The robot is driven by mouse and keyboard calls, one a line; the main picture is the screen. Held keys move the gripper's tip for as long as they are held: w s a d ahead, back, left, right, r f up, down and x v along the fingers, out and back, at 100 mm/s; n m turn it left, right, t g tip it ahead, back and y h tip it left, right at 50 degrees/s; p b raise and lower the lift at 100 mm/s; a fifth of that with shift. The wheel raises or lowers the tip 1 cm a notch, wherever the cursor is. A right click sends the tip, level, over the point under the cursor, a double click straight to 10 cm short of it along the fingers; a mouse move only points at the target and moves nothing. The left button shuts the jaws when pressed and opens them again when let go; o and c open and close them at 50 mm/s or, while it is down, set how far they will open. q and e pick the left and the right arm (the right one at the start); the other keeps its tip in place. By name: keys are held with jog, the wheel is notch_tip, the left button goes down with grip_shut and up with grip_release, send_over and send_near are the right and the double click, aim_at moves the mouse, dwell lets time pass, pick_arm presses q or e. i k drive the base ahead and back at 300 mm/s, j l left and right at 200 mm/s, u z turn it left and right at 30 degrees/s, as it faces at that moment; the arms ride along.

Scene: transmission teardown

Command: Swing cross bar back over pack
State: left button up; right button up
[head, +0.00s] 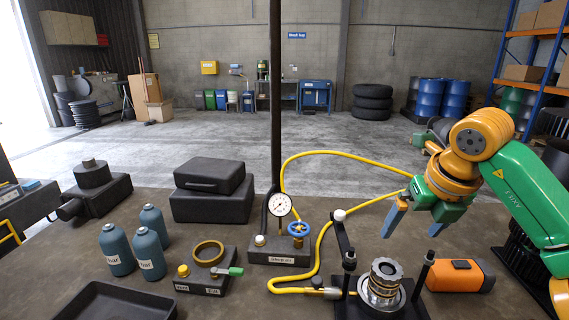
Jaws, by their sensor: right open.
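The clutch-like pack (381,284) is a stack of silver rings on a black base, between two dark posts. The black cross bar (342,235) has a pale knob at its far end. It extends back from the left post (349,263), off to the side of the pack, leaving the pack's top uncovered. The right post (425,270) stands free of the bar. My right gripper (411,232) is open and empty, behind and above the pack, right of the bar's knob and apart from it. My left gripper is out of view.
A gauge stand (280,250) with a blue valve wheel and a yellow hose (322,240) stands left of the bar. An orange-black tool (459,276) lies right of the pack. Teal bottles (116,250), a brass ring fixture (208,254) and a black tray (118,302) are at left.

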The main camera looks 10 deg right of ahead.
aim_at(339, 216)
jog(key=k, duration=1.45)
